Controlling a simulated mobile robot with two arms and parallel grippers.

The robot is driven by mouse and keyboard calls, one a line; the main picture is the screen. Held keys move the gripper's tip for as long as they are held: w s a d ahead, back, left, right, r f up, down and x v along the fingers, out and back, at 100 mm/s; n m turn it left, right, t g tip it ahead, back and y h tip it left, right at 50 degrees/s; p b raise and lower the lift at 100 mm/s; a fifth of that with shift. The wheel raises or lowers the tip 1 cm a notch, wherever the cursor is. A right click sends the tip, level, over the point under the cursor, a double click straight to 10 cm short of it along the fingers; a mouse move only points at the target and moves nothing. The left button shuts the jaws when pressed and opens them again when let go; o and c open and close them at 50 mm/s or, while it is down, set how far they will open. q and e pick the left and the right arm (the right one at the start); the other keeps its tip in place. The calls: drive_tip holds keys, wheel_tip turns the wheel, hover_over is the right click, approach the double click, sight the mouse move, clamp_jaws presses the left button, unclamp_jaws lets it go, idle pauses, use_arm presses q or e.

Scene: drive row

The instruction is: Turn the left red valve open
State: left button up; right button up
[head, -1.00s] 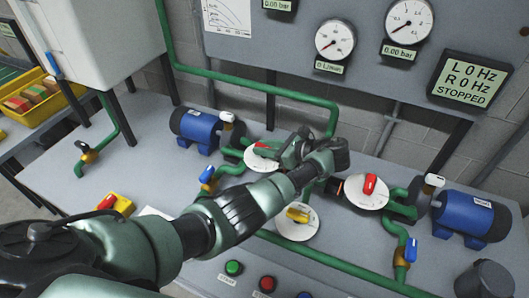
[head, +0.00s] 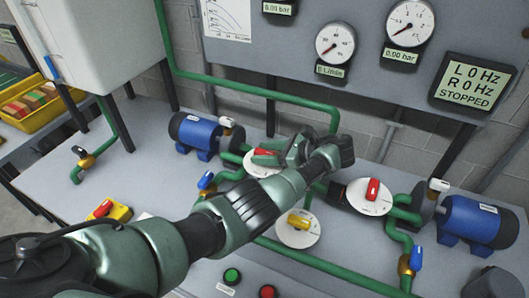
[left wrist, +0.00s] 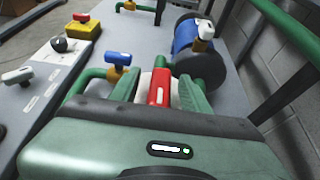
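The left red valve (head: 265,153) has a red handle on a white round dial, at the centre-left of the bench. My left gripper (head: 276,155) reaches over this dial from the right and covers part of it. In the left wrist view, the red handle (left wrist: 159,88) stands between the two green fingers (left wrist: 160,84). White dial shows between the left finger and the handle, so the gripper looks open around it. The right side's clearance is hard to tell. My right gripper is in no view.
A second red valve (head: 371,195) and a yellow valve (head: 298,221) sit close to my arm. Blue motors (head: 198,134) (head: 469,222) and green pipes (head: 325,267) crowd the bench. The screen (head: 473,82) reads L 0 Hz, R 0 Hz, STOPPED.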

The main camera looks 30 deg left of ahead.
use_arm(q)
drive_tip(key=b+v, duration=0.2)
drive_tip(key=v, duration=0.6)
drive_tip(key=shift+a, duration=0.1)
drive_tip(key=shift+f, duration=0.1)
idle(0.4)
